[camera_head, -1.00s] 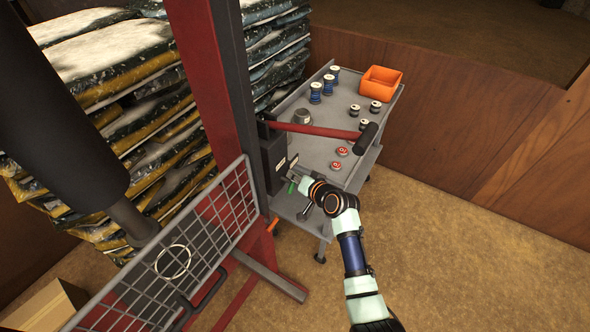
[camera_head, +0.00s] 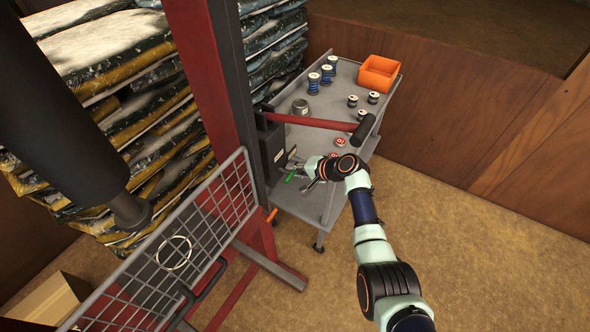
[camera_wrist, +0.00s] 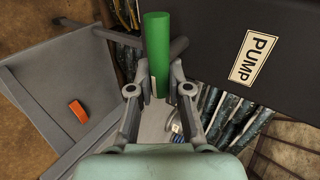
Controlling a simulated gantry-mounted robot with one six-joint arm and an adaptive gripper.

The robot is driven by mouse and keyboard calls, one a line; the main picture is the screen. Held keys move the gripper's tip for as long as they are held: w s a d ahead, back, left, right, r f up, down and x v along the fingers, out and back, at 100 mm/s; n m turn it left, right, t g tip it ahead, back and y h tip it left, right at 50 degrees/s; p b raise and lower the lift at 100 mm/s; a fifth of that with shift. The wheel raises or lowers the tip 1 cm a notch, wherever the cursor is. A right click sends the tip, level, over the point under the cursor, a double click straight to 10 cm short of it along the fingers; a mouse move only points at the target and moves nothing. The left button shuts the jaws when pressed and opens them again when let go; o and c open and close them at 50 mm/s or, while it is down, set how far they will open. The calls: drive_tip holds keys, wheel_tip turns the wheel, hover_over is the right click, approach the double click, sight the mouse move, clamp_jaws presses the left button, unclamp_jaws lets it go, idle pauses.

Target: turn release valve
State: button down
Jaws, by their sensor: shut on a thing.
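The black pump box (camera_head: 272,146) is fixed to the lift's red and dark grey post. In the wrist view it fills the upper right, with a "PUMP" label (camera_wrist: 253,57). A green cylindrical valve handle (camera_head: 290,176) sticks out low on the box; it also shows upright in the wrist view (camera_wrist: 157,45). My gripper (camera_head: 304,171) comes in from the right, and in the wrist view its fingers (camera_wrist: 160,88) are shut on the lower part of the green handle, one on each side. The handle's attachment to the box is hidden. A red pump lever (camera_head: 315,122) with a black grip runs above my gripper.
A grey cart (camera_head: 325,205) stands behind and below my gripper, bearing spools, red-topped cans and an orange bin (camera_head: 379,74). The lift's wire-mesh platform (camera_head: 200,225) is at the left. Stacked bags (camera_head: 100,60) are behind the post. The floor at right is clear.

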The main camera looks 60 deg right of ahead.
idle(0.5)
drive_tip(key=c, duration=1.1)
unclamp_jaws()
drive_tip(key=shift+s, duration=0.1)
drive_tip(key=v, duration=1.2)
